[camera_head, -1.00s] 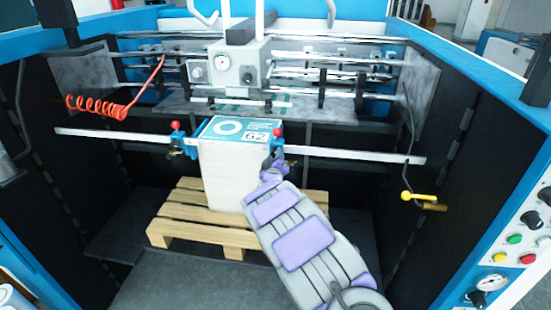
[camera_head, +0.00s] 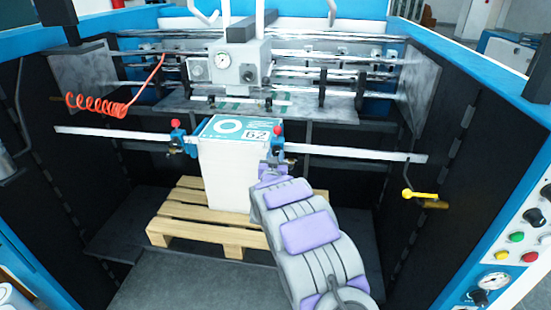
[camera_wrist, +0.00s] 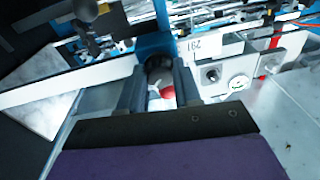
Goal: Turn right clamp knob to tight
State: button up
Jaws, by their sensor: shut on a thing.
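The right clamp (camera_head: 277,143) is a blue block with a red ball on top. It sits on the metal bar (camera_head: 350,154) at the right side of the paper stack (camera_head: 222,180). My gripper (camera_head: 272,165) is just below and in front of this clamp; its fingertips are small and partly hidden in the head view. In the wrist view my gripper (camera_wrist: 158,82) has its two fingers on either side of a dark round knob (camera_wrist: 158,67), shut on it. A red ball (camera_wrist: 168,92) also shows between the fingers. The knob's tightness cannot be read.
The left clamp (camera_head: 177,138) with a red ball stands on the bar left of the stack. The stack rests on a wooden pallet (camera_head: 180,215). A yellow-handled crank (camera_head: 420,195) is at the right wall. A red coiled hose (camera_head: 98,103) hangs at the left.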

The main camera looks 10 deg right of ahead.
jog(key=m+b, duration=0.1)
jog(key=m, duration=0.1)
jog(key=m+b, duration=0.1)
jog(key=m, duration=0.1)
jog(key=shift+a+f+m, duration=0.15)
jog(key=shift+f+m, duration=0.25)
jog(key=shift+r+m+h+b, duration=0.1)
jog(key=shift+m+h+b, duration=0.4)
jog(key=shift+m+b, duration=1.05)
jog(key=shift+m+p, duration=0.4)
jog(key=shift+m, duration=0.25)
jog(key=o, duration=0.9)
jog(key=shift+o, duration=0.8)
jog(key=shift+r, duration=0.15)
jog(key=shift+a, duration=0.1)
jog(key=p+v, duration=0.2)
jog(key=v, duration=1.5)
jog(key=shift+p, duration=0.35)
jog(key=shift+s+a, duration=0.15)
